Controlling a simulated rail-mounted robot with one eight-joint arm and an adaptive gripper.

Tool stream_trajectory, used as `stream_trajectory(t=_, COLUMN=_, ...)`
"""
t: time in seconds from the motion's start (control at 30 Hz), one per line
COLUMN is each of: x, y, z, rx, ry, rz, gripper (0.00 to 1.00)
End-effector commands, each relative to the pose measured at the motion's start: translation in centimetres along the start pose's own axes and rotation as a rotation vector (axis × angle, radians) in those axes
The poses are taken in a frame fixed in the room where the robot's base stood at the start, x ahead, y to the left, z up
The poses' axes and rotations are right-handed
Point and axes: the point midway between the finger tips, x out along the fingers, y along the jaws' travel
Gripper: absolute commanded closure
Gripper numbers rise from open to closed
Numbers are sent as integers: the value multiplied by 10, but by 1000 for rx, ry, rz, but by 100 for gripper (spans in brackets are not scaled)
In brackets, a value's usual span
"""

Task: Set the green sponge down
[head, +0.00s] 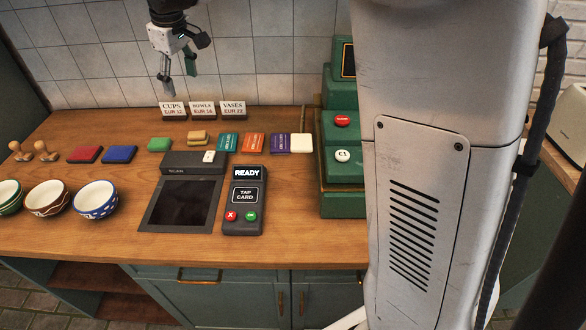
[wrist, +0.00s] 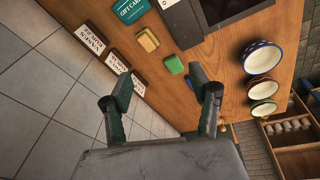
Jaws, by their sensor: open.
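The green sponge (head: 159,144) lies flat on the wooden counter (head: 130,235), left of a yellow-tan sponge-like block (head: 197,137) and behind the dark card reader's left side. It also shows in the wrist view (wrist: 174,64), just beyond my fingertips. My gripper (head: 178,80) is open and empty. It hangs well above the counter's back edge, in front of the tiled wall and clear of the sponge. In the wrist view my gripper (wrist: 165,88) has its two fingers spread wide with nothing between them.
Red (head: 85,154) and blue (head: 120,154) ink pads lie left of the sponge, with two wooden stamps further left. Bowls (head: 96,200) stand at the front left. Price signs (head: 203,110) stand along the back. Coloured gift cards, a payment terminal (head: 245,200) and a green cash register (head: 341,190) are to the right.

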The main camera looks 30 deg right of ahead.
Motion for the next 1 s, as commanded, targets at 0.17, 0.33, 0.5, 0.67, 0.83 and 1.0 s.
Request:
stream_trajectory(t=0.17, x=-30, y=-10, z=55, rx=104, ry=50, rz=34, gripper=43)
stream_trajectory(t=0.33, x=-48, y=-24, z=106, rx=204, ry=100, rz=64, gripper=43)
stream_trajectory(t=0.5, x=-58, y=-41, z=158, rx=304, ry=152, rz=93, gripper=43)
stream_trajectory(t=0.67, x=-58, y=-60, z=206, rx=396, ry=202, rz=117, gripper=43)
stream_trajectory(t=0.83, x=-51, y=-82, z=256, rx=495, ry=258, rz=141, gripper=43)
stream_trajectory(t=1.0, x=-35, y=-104, z=302, rx=588, ry=313, rz=161, gripper=43)
